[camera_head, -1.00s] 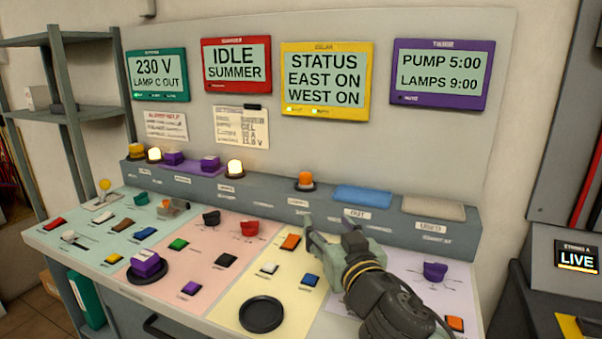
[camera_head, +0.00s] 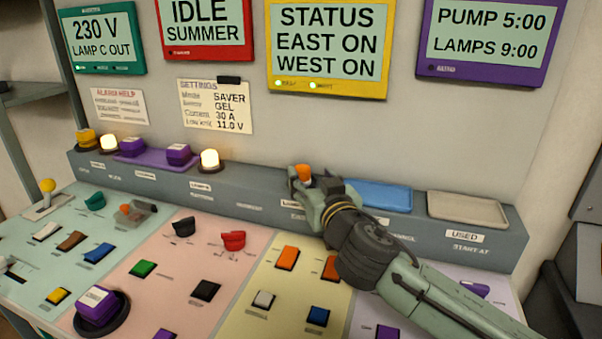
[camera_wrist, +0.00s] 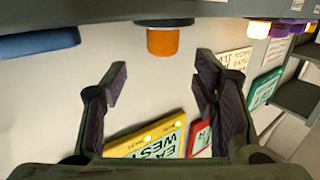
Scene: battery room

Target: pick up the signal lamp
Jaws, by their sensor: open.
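An orange signal lamp (camera_head: 303,172) with a dark base stands on the grey ledge of the console; its lower part is hidden behind my gripper in the head view. My gripper (camera_head: 318,190) is right in front of it, at about its height. In the wrist view, which is turned upside down, the orange lamp (camera_wrist: 162,41) hangs from the top edge, centred between the fingers and just beyond their tips. My gripper (camera_wrist: 162,72) is open and empty there. I cannot tell whether a finger touches the lamp.
A blue tray (camera_head: 380,195) and a beige tray (camera_head: 467,209) sit right of the lamp on the ledge. Screens (camera_head: 328,50) hang behind. Buttons and knobs cover the sloping panel.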

